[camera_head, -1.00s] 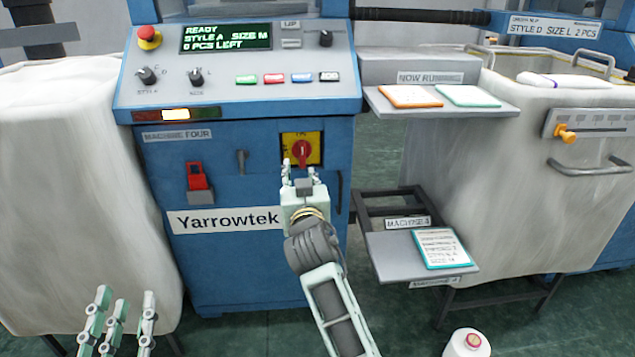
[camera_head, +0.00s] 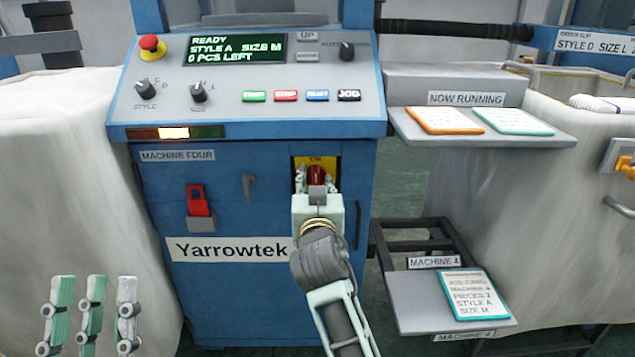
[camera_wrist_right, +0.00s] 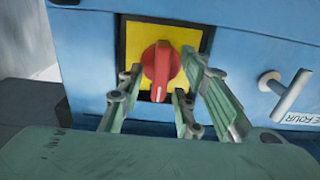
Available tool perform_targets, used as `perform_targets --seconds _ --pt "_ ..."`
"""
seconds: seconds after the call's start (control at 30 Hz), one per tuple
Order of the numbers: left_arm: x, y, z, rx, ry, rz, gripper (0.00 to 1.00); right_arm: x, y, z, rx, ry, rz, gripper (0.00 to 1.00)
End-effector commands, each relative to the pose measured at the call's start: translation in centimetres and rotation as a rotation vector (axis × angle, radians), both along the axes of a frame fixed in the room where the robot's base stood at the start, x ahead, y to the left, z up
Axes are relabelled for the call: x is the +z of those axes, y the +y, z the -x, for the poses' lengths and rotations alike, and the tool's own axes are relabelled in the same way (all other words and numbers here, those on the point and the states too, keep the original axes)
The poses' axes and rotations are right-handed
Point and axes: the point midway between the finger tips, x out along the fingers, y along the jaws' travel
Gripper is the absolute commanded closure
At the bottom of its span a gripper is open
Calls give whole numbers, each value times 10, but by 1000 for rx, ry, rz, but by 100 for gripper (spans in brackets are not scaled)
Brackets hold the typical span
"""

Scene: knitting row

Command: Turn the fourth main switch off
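The main switch of machine four is a red rotary knob (camera_head: 316,173) on a yellow plate marked ON. In the right wrist view the knob (camera_wrist_right: 160,65) stands about vertical on its yellow plate (camera_wrist_right: 194,38). My right gripper (camera_head: 316,181) is at the switch, in front of the blue machine (camera_head: 230,275). In the right wrist view its fingers (camera_wrist_right: 160,80) are apart, one side left and the other right of the knob, close to it; I cannot tell if they touch. My left gripper (camera_head: 90,312) hangs open and empty at the lower left.
A control panel (camera_head: 250,118) above reads READY, with a red emergency button (camera_head: 150,47). A red latch (camera_head: 198,202) and a small grey handle (camera_head: 248,187) sit left of the switch. Shelves with cards (camera_head: 432,318) stand to the right. Pale bins (camera_head: 60,190) flank the machine.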

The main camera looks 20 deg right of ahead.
Motion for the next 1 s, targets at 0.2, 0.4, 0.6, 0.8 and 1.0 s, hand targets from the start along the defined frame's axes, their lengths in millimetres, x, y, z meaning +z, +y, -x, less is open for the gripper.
perform_targets --seconds 0.2,0.4,0.6,0.8,1.0 --pt "0 0 0 0 0 0 68 0 0 0 0 0 0 70" --pt "0 0 0 0 0 0 68 0 0 0 0 0 0 87" --pt "0 0 0 0 0 0 68 0 0 0 0 0 0 100" --pt "0 0 0 0 1 0 68 0 0 0 0 0 1 100" --pt "-10 -1 -11 4 76 -21 68 1 0 0 0 6 20 100"
